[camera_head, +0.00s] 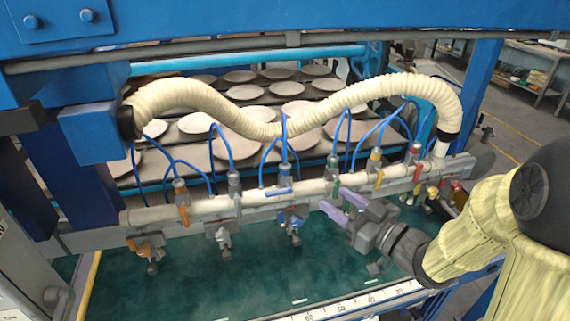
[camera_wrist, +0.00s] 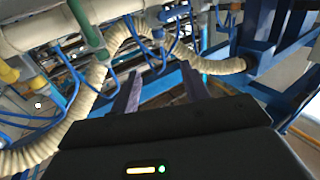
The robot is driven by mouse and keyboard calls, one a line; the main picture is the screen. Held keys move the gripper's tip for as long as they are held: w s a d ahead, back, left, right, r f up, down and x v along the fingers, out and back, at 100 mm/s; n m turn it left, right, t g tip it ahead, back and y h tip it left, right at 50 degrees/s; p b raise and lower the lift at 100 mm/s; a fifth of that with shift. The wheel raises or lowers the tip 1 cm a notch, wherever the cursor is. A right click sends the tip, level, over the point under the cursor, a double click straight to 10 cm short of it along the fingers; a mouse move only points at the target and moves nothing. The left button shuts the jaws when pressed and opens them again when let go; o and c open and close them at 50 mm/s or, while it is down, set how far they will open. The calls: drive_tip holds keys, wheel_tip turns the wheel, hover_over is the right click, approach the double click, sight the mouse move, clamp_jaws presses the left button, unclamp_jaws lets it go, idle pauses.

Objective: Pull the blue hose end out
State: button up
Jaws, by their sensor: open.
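Several thin blue hoses loop down to a cream pipe manifold (camera_head: 210,207) with coloured valves. One blue hose (camera_head: 284,140) runs down to the valve with the blue handle (camera_head: 279,191), near the middle of the manifold. A blue lower fitting (camera_head: 292,222) hangs below it. My gripper (camera_head: 341,208) is open and empty, in front of the manifold and right of the blue valve, close to the green handle (camera_head: 336,188). In the wrist view the two fingers of my gripper (camera_wrist: 160,88) stand apart with nothing between them. Which hose end is meant is not certain there.
A thick ribbed cream hose (camera_head: 270,128) arches above the manifold. Racks of plates (camera_head: 285,88) stand behind. Other valves sit on both sides, including an orange one (camera_head: 183,214). The green surface (camera_head: 190,275) below is mostly clear.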

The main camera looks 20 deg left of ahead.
sight(289, 168)
drive_tip(key=p+x, duration=0.5)
drive_tip(key=x, duration=1.1)
drive_tip(key=shift+w+a+r, duration=0.15)
drive_tip(key=shift+w, duration=0.05)
drive_tip(key=shift+w+a+p, duration=0.35)
drive_tip(key=shift+a, duration=0.1)
